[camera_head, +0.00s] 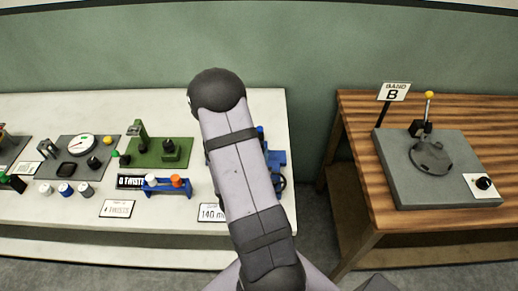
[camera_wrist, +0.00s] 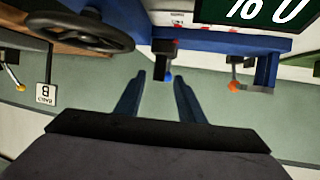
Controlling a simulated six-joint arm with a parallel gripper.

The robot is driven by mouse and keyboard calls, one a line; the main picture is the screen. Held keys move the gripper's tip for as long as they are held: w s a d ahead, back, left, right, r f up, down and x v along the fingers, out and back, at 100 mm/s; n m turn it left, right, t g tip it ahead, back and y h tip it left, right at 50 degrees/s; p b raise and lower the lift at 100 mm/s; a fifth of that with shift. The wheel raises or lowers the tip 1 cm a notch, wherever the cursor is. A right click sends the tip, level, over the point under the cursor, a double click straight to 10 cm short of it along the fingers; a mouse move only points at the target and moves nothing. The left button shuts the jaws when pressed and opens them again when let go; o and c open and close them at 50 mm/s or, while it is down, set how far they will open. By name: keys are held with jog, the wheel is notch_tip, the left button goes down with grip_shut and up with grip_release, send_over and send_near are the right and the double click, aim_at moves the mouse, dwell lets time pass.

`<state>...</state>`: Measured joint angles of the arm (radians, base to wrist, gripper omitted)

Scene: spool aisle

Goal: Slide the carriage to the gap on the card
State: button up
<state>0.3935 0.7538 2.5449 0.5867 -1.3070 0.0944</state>
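The blue device (camera_head: 277,160) stands at the right end of the white bench, mostly hidden behind my arm in the head view. The card (camera_head: 211,213) reads 140 and stands at the bench's front edge, partly covered by my arm. My gripper (camera_wrist: 160,78) is open and empty, its fingers apart, pointing toward the blue-tipped piece. The head view hides it.
A black handwheel (camera_wrist: 80,32) and an orange-tipped piece (camera_wrist: 233,86) flank the rail. A dark display (camera_wrist: 262,12) shows white characters. Left on the bench are a green fixture (camera_head: 158,152) and a gauge panel (camera_head: 82,146). A wooden table (camera_head: 360,130) stands right, across a gap.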

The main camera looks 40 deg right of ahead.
jog(key=shift+p+v, duration=0.55)
jog(key=shift+v, duration=0.2)
jog(key=shift+d, duration=0.1)
